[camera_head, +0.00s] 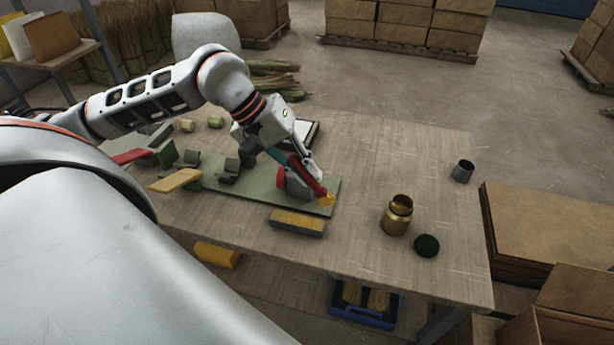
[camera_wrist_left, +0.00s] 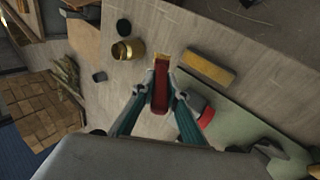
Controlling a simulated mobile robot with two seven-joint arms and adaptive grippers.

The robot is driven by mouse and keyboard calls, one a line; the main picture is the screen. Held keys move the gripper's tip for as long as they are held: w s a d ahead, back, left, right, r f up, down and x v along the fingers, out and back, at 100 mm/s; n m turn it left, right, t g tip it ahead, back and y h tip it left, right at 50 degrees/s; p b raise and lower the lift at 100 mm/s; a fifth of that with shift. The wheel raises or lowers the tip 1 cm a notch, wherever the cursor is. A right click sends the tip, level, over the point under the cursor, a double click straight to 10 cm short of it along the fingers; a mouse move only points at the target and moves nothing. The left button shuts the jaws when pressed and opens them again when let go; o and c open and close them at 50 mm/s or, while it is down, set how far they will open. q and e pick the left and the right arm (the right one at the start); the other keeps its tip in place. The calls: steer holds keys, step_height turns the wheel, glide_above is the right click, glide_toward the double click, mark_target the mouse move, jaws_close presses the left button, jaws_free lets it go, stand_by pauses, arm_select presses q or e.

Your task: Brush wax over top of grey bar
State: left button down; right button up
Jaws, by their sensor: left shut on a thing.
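My left gripper (camera_head: 309,173) is shut on a red-handled brush (camera_head: 322,190) with a yellow tip. The brush also shows between the fingers in the left wrist view (camera_wrist_left: 160,97), its tip pointing away from the gripper. The grey bar (camera_head: 297,229) has a yellow upper face and lies near the table's front edge. It also shows in the left wrist view (camera_wrist_left: 208,69), to the right of the brush tip. The tip looks above and apart from the bar. An open brass jar (camera_head: 397,220) stands to the right, with a dark round lid (camera_head: 426,246) beside it. My right gripper is not in view.
A green board (camera_head: 240,196) on the wooden table (camera_head: 375,160) carries clamp-like blocks, one grey and red (camera_head: 290,183) close to my gripper. A dark cup (camera_head: 463,171) stands near the right edge. The table between bar and jar is clear.

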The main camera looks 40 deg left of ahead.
arm_select(q)
steer(key=d+y+p, duration=0.1)
steer(key=p, duration=0.2)
steer(key=shift+w+r+p, duration=0.15)
steer(key=shift+r+p, duration=0.25)
steer(key=shift+w+d+f+g+y+p, duration=0.15)
steer(key=shift+d+f+g+y+p, duration=0.2)
steer(key=shift+y, duration=0.25)
steer(key=shift+f, duration=0.1)
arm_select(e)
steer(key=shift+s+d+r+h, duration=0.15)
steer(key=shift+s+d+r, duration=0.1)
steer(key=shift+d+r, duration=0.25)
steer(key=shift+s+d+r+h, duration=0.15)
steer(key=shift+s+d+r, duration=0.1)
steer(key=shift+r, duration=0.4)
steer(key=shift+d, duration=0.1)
